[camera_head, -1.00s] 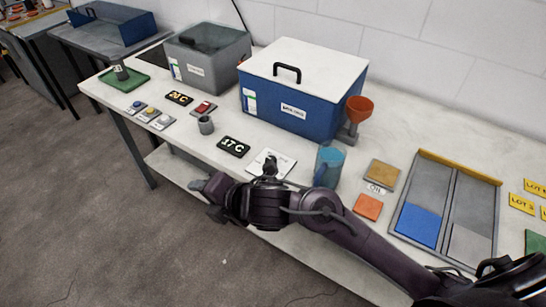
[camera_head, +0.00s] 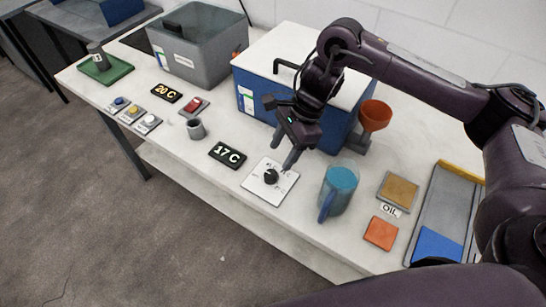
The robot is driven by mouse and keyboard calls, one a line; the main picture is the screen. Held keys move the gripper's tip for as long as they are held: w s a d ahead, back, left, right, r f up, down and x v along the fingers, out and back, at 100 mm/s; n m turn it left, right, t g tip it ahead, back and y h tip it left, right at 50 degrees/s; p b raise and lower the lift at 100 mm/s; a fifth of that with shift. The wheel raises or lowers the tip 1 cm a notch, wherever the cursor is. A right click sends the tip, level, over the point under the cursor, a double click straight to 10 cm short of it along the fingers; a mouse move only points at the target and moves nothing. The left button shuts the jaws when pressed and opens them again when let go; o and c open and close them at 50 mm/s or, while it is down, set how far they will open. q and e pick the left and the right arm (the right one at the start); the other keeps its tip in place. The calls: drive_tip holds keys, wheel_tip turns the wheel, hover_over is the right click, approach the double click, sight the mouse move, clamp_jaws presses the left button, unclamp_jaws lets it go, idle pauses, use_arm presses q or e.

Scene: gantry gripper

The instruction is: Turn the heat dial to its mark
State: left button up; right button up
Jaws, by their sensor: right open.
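The heat dial is a black knob (camera_head: 271,177) on a white square plate (camera_head: 262,192) with small markings, lying on the table near its front edge. The markings are too small to read, so I cannot tell where the knob points. A black display (camera_head: 227,155) reading "17 C" lies just left of the plate. My right gripper (camera_head: 283,154) is open and empty. It hangs above and just behind the knob, fingers pointing down, apart from the knob as far as I can tell. My left gripper is not in view.
A jug of blue liquid (camera_head: 339,190) stands close right of the dial plate. Behind are a blue box (camera_head: 254,95) with a white lid and an orange funnel (camera_head: 375,115). A small grey cup (camera_head: 196,129) and a second display (camera_head: 167,93) reading "20 C" are left.

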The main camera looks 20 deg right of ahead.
sight(271, 174)
drive_tip(key=f, duration=0.1)
drive_tip(key=a+f, duration=0.1)
drive_tip(key=s+a+f, duration=0.1)
drive_tip(key=shift+s+f, duration=0.1)
drive_tip(key=shift+f, duration=0.25)
drive_tip(key=shift+w+a+f+p, duration=0.15)
drive_tip(key=shift+f+p, duration=0.05)
drive_tip(key=shift+f, duration=0.25)
drive_tip(key=shift+w+a+f+p, duration=0.1)
drive_tip(key=shift+f+p, duration=0.05)
drive_tip(key=shift+f, duration=0.3)
drive_tip(key=shift+a+f, duration=0.2)
drive_tip(key=shift+f, duration=0.1)
drive_tip(key=c, duration=1)
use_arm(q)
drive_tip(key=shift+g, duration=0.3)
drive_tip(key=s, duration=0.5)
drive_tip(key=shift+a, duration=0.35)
use_arm(e)
drive_tip(key=shift+o, duration=0.2)
